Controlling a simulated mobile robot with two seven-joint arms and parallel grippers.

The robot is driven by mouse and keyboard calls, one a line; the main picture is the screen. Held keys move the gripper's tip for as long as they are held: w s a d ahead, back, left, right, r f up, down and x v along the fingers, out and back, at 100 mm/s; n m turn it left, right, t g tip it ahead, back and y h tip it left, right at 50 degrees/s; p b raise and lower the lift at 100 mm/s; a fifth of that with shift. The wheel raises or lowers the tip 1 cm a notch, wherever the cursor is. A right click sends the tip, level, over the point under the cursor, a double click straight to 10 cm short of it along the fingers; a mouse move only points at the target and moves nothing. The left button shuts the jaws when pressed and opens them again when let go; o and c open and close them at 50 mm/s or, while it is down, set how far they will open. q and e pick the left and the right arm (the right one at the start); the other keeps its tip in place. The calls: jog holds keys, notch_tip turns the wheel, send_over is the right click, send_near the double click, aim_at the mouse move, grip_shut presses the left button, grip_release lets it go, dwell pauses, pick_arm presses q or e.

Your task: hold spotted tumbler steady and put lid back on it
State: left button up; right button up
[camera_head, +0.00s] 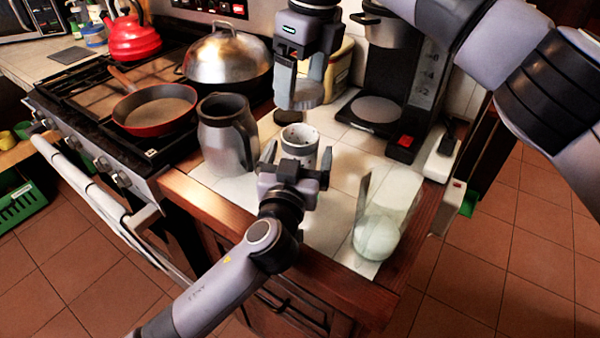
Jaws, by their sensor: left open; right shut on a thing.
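The spotted tumbler (300,143) stands upright on the counter, open at the top, with its pale speckled wall showing. My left gripper (297,160) is open, with one finger on each side of the tumbler. Its body hides the tumbler's lower part, and I cannot tell whether the fingers touch it. My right gripper (300,96) is above the tumbler, pointing down, shut on a small brownish thing, apparently the lid (308,96). The lid is partly hidden by the fingers and is apart from the tumbler.
A dark round piece (288,117) shows just below the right gripper; its support is unclear. A grey jug (228,140) stands left of the tumbler, a glass jar (385,220) right. A coffee maker (385,95) stands behind. The counter's wooden edge (330,282) is in front.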

pick_arm(q)
jog(key=shift+w+d, duration=0.1)
jog(key=shift+w, duration=0.6)
jog(key=c, duration=1.5)
pick_arm(e)
jog(key=shift+f, duration=2.5)
jog(key=shift+f, duration=0.9)
jog(key=shift+f, duration=0.55)
